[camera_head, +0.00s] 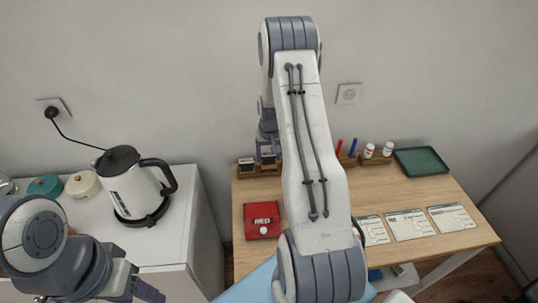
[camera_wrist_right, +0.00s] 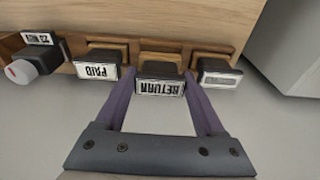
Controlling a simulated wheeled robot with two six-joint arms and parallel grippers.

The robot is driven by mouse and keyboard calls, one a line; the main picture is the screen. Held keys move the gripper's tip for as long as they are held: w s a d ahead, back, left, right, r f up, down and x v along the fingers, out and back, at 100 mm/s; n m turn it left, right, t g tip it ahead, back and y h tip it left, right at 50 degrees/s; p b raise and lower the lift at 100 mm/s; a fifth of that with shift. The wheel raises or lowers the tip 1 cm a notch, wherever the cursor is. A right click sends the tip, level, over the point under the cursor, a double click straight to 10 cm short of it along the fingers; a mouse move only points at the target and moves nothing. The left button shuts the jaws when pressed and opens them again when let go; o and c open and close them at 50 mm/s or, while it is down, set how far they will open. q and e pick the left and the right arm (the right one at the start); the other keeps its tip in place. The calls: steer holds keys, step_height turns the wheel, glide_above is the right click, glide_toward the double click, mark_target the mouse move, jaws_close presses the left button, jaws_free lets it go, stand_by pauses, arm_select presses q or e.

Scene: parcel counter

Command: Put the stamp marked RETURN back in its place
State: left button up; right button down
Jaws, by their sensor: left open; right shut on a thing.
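In the right wrist view, the stamp marked RETURN (camera_wrist_right: 160,88) is between the fingers of my right gripper (camera_wrist_right: 159,80), which is shut on it; its lettering appears upside down. It is at the middle slot of the wooden rack (camera_wrist_right: 215,22), level with the stamps beside it. Whether it rests in the slot or hovers just over it I cannot tell. The PAID stamp (camera_wrist_right: 97,68) stands on its left, another stamp (camera_wrist_right: 218,75) on its right. My left gripper (camera_head: 142,293) is open and empty at the lower left.
A red ink pad (camera_head: 262,219) lies in front of the rack on the desk. Several printed cards (camera_head: 410,224) and a green tray (camera_head: 421,161) lie to the right. A kettle (camera_head: 128,188) stands on the white cabinet, near my left arm. Bare desktop lies right of the cards.

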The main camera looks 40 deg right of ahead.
steer(key=shift+f+b, duration=0.6)
steer(key=shift+f, duration=0.45)
steer(key=shift+c, duration=0.9)
jaws_free()
steer(key=shift+r, duration=0.15)
steer(key=shift+s+a+r+p, duration=0.15)
steer(key=shift+s+r+p, duration=0.05)
steer(key=shift+r+p, duration=0.95)
steer(key=shift+s+a+r+p, duration=0.1)
steer(key=shift+s+r+p, duration=0.1)
steer(key=shift+r+p, duration=0.9)
steer(key=shift+r+b, duration=0.2)
steer(key=shift+b, duration=0.1)
steer(key=shift+o, duration=0.9)
